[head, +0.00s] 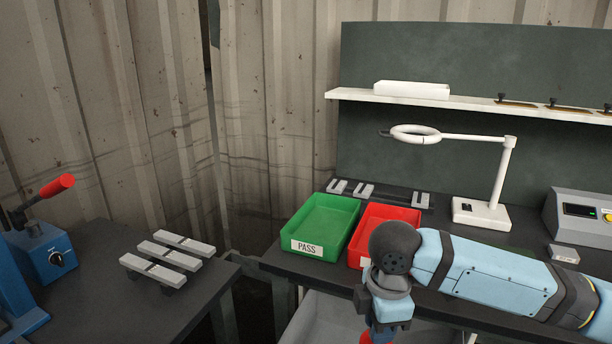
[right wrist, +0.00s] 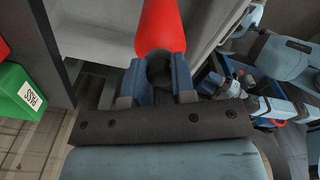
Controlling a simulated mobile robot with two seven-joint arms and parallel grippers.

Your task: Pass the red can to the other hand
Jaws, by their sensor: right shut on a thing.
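My right gripper (right wrist: 158,72) is shut on the red can (right wrist: 161,25), whose body extends away from the fingers in the right wrist view. The upper end of the can runs out of that picture. In the head view only a small bit of red (head: 365,338) shows at the bottom edge, beside my right gripper's wrist, and the fingers there are mostly cut off. My left gripper cannot be made out in the head view.
A green PASS tray (head: 299,248) and a red tray (head: 355,258) stand on the dark bench behind my right arm. A white ring lamp (head: 482,211) stands further right. A second table (head: 100,300) with grey metal pieces (head: 165,255) and a blue press (head: 50,258) is at left.

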